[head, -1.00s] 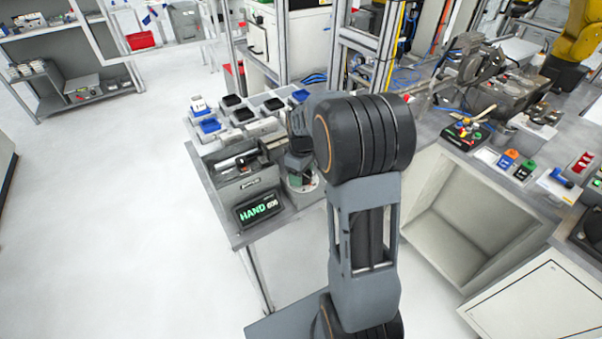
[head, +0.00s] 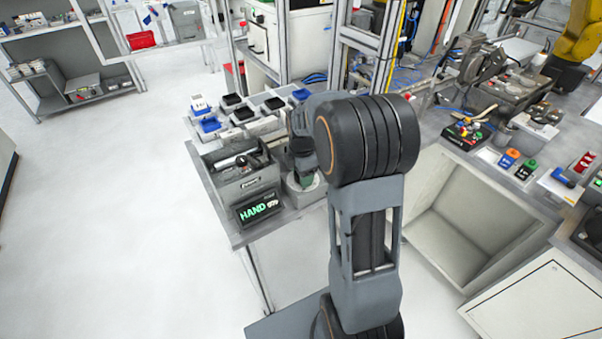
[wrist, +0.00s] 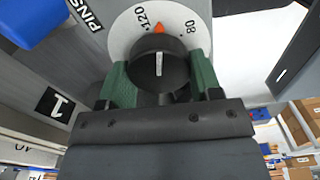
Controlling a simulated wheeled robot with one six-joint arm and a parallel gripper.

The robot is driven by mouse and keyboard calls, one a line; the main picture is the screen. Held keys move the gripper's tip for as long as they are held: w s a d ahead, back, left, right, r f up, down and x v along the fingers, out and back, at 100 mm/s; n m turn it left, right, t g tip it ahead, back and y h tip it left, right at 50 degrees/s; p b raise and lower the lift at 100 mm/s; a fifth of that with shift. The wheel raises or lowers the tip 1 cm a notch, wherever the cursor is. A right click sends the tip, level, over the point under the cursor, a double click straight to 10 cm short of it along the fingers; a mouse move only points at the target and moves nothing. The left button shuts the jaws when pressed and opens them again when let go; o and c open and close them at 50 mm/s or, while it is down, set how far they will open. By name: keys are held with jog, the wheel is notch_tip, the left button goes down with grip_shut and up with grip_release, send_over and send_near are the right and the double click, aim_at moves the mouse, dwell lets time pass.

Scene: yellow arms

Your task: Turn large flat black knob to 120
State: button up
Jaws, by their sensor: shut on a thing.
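The large black knob (wrist: 158,68) shows in the wrist view, with a white line on its face. An orange pointer (wrist: 159,28) sits at its upper edge, between the 120 and 80 marks and closer to 120. The pale round dial (wrist: 121,38) surrounds the knob. My gripper (wrist: 161,76) has green fingers on both sides of the knob and is shut on it. In the head view my gripper (head: 306,180) is low over the pale round dial base (head: 301,196); my arm hides part of it, and the knob cannot be made out there.
A grey box with a lit HAND display (head: 260,208) stands left of the dial. Several small blue and black bins (head: 233,100) sit behind on the table. A blue object (wrist: 25,20) is at the wrist view's upper left. Open floor lies left of the table.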

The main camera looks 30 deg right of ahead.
jog(key=shift+n, duration=2)
jog(key=o, duration=0.9)
jog(key=shift+s, duration=0.1)
notch_tip(320, 180, up, 14)
jog(key=shift+f, duration=0.1)
